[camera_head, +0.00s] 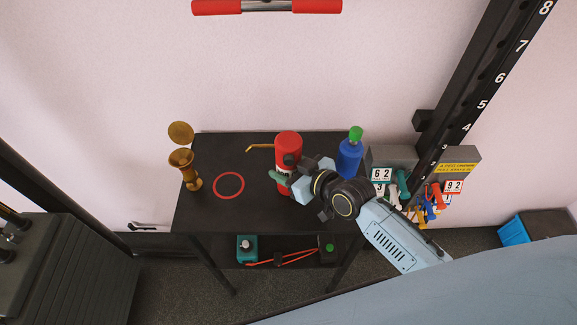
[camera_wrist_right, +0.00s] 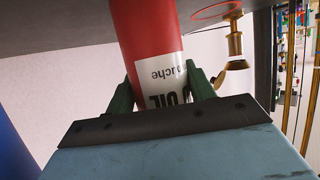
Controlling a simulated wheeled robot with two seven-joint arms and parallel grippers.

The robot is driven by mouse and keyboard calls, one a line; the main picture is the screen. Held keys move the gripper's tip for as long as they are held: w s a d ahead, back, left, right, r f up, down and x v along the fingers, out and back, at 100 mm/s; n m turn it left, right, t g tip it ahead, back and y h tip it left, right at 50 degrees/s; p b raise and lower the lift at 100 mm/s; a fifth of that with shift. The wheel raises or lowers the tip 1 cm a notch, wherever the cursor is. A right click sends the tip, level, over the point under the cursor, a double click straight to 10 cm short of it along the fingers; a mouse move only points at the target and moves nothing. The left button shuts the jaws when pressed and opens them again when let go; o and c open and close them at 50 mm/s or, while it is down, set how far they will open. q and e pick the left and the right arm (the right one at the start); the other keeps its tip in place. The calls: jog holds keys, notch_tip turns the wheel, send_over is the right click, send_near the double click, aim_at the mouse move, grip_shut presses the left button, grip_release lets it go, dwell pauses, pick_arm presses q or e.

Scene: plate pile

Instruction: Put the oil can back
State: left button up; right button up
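The oil can (camera_head: 287,146) is red, with a thin brass spout pointing left, and stands upright at the dark table's middle. In the right wrist view the can (camera_wrist_right: 146,42) appears upside down with a white label. My right gripper (camera_head: 285,183) has its green fingers on both sides of the can, against its sides at the label. The can's base is hidden, so I cannot tell whether it touches the table. A red ring (camera_head: 229,197) is marked on the tabletop left of the can, with nothing in it. My left gripper is not in view.
The dark table (camera_head: 215,146) also bears a brass goblet-like object (camera_head: 189,171) at left and a blue bottle with a green cap (camera_head: 349,158) right of the can. A teal box (camera_head: 247,251) is on the lower shelf. The tabletop around the ring is clear.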

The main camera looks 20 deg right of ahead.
jog(key=o, duration=0.4)
jog(key=shift+o, duration=0.2)
jog(key=shift+r, duration=0.2)
jog(key=p+v, duration=0.1)
jog(key=v, duration=1.1)
jog(key=shift+f, duration=0.1)
